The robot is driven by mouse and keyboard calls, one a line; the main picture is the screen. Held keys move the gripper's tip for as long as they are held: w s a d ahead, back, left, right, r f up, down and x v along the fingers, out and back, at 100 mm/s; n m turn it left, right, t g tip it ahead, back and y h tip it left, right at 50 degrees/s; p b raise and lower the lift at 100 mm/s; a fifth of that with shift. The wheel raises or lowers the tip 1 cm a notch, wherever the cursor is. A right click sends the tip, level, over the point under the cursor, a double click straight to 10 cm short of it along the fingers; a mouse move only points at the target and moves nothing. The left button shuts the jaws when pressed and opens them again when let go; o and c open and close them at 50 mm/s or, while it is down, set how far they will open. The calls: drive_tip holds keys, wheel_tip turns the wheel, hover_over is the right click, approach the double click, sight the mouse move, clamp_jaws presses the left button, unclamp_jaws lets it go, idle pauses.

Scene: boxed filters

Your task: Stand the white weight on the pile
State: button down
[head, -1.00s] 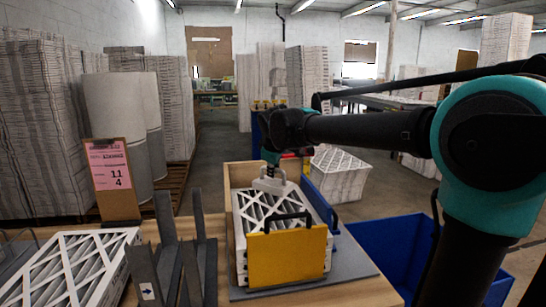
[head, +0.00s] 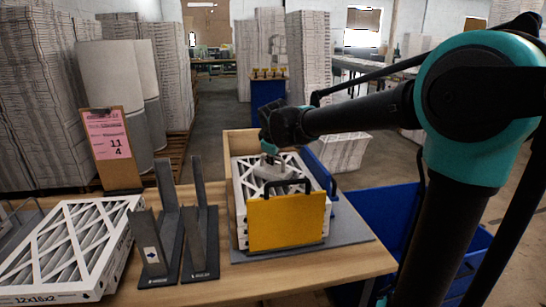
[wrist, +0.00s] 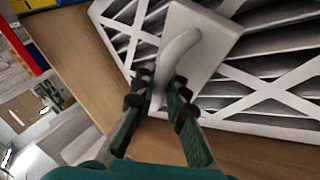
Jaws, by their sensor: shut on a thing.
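The white weight (head: 278,173), a flat block with a curved handle, is over the pile of pleated filters (head: 245,183) in the head view. In the wrist view my gripper (wrist: 160,88) is shut on the handle of the white weight (wrist: 205,42). The filter's white frame and grey pleats (wrist: 270,75) show behind the block. My gripper (head: 270,150) is above the pile in the head view. I cannot tell whether the weight touches the top filter. The yellow plate's handle partly hides the weight's lower edge.
A wooden box (head: 240,142) with a yellow front plate (head: 287,222) and a blue side panel (head: 318,175) surrounds the pile. A blue bin (head: 385,215) is at right.

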drive_tip(key=c, duration=1.6)
unclamp_jaws()
drive_tip(key=shift+f, duration=0.1)
drive_tip(key=shift+o, duration=0.2)
drive_tip(key=v, duration=1.2)
